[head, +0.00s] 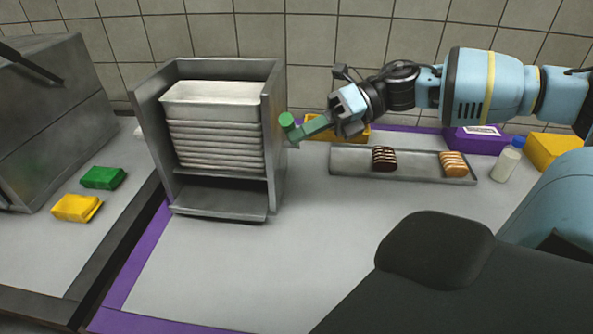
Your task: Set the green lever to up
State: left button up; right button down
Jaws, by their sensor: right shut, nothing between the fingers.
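The green lever (287,119) shows as a round green knob at the right side of a grey metal dispenser (275,150). Its shaft and pivot are hidden, so I cannot tell its exact setting. My right gripper (296,132) reaches in from the right, with its fingertips close beside and just below the knob. It is shut with nothing held. I cannot tell whether it touches the lever. My left gripper is out of view.
The dispenser holds a stack of pale trays (215,130). A bottle (507,160) stands right. Green (103,177) and yellow (76,207) sponges lie left. The front counter is clear.

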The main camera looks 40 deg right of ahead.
pick_arm(q)
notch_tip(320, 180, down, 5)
jog(key=b, duration=0.4)
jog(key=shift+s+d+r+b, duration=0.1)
jog(key=shift+b, duration=0.3)
pick_arm(e)
jog(key=w+d+r+m, duration=0.1)
jog(key=w+d+r+m+y, duration=0.1)
jog(key=shift+w+d+r+g, duration=0.1)
jog(key=shift+d+r+g, duration=0.2)
jog(key=shift+y, duration=0.3)
